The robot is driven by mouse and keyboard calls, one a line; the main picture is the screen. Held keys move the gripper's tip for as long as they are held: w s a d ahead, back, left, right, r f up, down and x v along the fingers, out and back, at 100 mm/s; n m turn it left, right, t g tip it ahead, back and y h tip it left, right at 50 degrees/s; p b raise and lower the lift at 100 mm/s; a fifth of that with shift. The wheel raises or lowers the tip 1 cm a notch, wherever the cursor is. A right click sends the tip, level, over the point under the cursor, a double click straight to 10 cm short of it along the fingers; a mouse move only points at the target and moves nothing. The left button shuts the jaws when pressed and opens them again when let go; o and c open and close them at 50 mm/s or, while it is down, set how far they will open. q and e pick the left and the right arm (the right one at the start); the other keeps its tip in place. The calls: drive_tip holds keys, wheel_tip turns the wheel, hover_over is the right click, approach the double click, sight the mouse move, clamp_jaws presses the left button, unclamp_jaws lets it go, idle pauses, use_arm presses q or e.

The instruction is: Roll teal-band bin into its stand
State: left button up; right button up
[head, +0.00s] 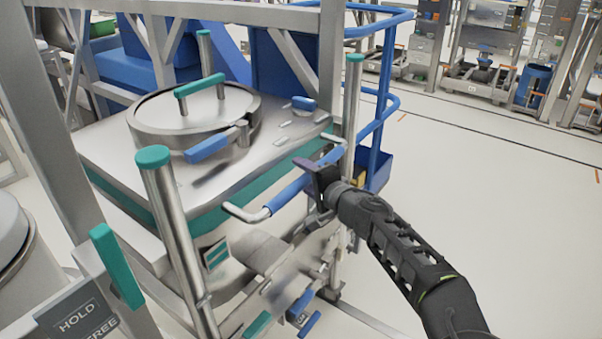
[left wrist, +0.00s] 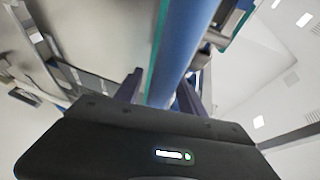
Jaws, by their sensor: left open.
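The teal-band bin (head: 110,165) is a steel box with a round clamped lid and a teal stripe below its top. It stands at left centre, close to or within a grey metal frame (head: 50,150); I cannot tell how far in it is. A push bar with a blue grip (head: 290,192) juts from its near side. My left gripper (head: 318,178) is open at the right part of this bar. In the left wrist view the blue grip (left wrist: 182,45) runs between the two dark fingers. My right gripper is not in view.
A teal lever (head: 117,265) and a HOLD/FREE sign (head: 78,315) are on the frame at the lower left. A blue rail structure (head: 385,110) stands behind the bin. The pale floor (head: 520,200) at right is clear. Racks and carts line the back.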

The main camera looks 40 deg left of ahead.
use_arm(q)
drive_tip(key=shift+w+a+f, duration=0.1)
drive_tip(key=shift+w+a, duration=0.1)
drive_tip(key=shift+a, duration=0.3)
clamp_jaws()
idle(1.1)
